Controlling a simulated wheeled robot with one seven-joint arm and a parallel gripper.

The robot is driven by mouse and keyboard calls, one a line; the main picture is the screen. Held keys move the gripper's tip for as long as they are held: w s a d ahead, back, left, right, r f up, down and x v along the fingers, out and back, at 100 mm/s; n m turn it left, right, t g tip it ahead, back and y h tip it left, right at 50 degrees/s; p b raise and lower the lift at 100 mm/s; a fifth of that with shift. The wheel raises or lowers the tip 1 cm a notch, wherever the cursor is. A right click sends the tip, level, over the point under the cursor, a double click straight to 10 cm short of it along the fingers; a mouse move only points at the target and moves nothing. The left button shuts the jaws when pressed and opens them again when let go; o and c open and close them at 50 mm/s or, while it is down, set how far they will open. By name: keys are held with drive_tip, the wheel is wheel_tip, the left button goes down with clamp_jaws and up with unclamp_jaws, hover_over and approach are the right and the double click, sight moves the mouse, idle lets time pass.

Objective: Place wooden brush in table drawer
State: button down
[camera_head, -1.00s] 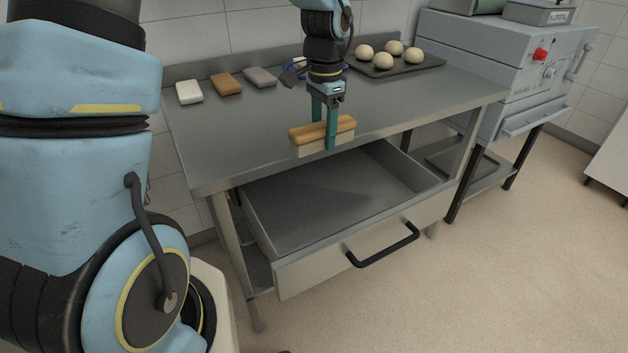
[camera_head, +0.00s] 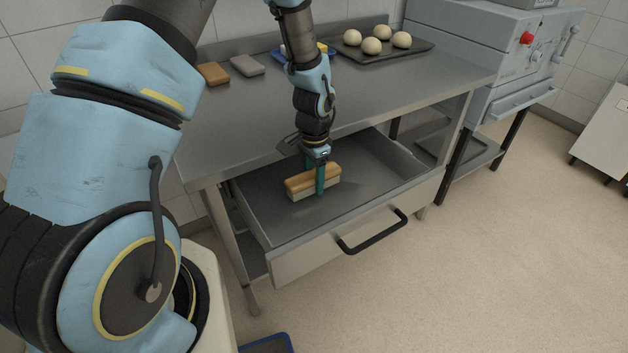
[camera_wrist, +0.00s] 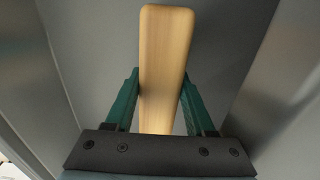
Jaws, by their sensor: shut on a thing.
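The wooden brush (camera_head: 303,184) has a tan wooden back and a pale lower part. My gripper (camera_head: 314,178) points down with its green fingers shut on the brush. In the wrist view, the brush's wooden back (camera_wrist: 165,65) runs lengthwise between the two fingers. The table drawer (camera_head: 290,262) is pulled open and looks empty apart from the held brush. The brush is inside the drawer's outline, low over its grey floor. I cannot tell whether it touches the floor.
The steel table top (camera_head: 235,125) overhangs the drawer's back. On it lie a brown block (camera_head: 213,73), a grey block (camera_head: 247,66) and a dark tray (camera_head: 400,55) with several dough balls. An oven (camera_head: 510,65) stands at the right. The drawer's black handle (camera_head: 375,235) juts forward.

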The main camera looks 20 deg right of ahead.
sight(314, 174)
drive_tip(key=shift+f, duration=0.7)
drive_tip(key=shift+f, duration=0.2)
drive_tip(key=c, duration=0.5)
unclamp_jaws()
drive_tip(key=shift+r, duration=0.1)
wheel_tip(314, 174, up, 12)
drive_tip(key=b, duration=0.2)
drive_tip(key=shift+r+b, duration=0.1)
drive_tip(key=shift+b, duration=0.2)
drive_tip(key=shift+s, duration=0.1)
